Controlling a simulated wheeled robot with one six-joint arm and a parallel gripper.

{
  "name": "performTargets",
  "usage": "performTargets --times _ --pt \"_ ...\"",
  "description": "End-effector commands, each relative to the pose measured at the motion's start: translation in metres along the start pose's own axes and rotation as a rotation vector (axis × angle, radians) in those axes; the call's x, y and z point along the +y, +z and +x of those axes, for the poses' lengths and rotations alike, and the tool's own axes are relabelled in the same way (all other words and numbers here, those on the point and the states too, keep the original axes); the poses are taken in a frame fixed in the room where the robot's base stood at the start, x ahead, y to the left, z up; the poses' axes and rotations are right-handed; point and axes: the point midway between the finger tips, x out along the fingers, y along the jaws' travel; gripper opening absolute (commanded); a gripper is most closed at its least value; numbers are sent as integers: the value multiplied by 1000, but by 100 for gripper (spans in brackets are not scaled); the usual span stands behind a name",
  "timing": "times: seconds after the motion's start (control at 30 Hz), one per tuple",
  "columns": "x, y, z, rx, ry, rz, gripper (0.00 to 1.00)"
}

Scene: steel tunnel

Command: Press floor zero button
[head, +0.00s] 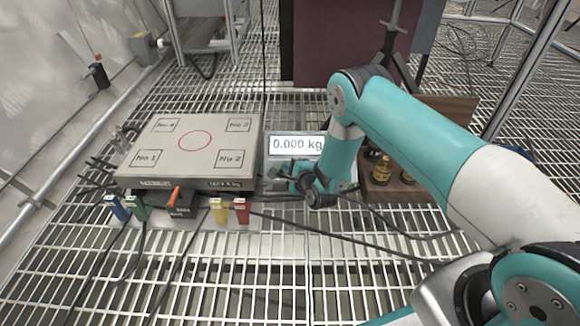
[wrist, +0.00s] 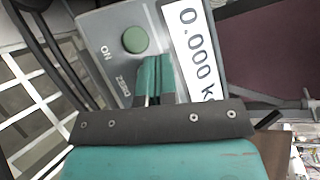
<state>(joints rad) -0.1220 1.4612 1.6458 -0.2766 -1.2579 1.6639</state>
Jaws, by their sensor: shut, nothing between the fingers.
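A grey scale indicator shows "0.000 kg" on its white display (head: 297,144), and the display also appears tilted in the wrist view (wrist: 196,45). In the wrist view its face has a round green button (wrist: 135,40) beside the label "ON". A "ZERO" label (wrist: 123,86) sits lower on the face. My gripper (head: 291,178) is shut and empty, in front of the indicator's lower left. In the wrist view my teal fingers (wrist: 153,72) lie over the face beside the "ZERO" label and hide whatever is there. I cannot tell whether they touch it.
A floor scale platform (head: 193,140) with numbered corners and a red circle stands left of the indicator. Coloured connectors (head: 230,211) and several cables lie before it. A wooden box with small bottles (head: 381,170) stands to the right. Open grating lies in front.

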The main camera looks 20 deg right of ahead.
Motion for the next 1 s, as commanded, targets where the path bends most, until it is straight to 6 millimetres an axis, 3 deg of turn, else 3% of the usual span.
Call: performTargets --times 0.5,1.0 --pt "-28 27 -36 0 4 -2 0" --pt "-29 28 -38 -2 0 -1 0"
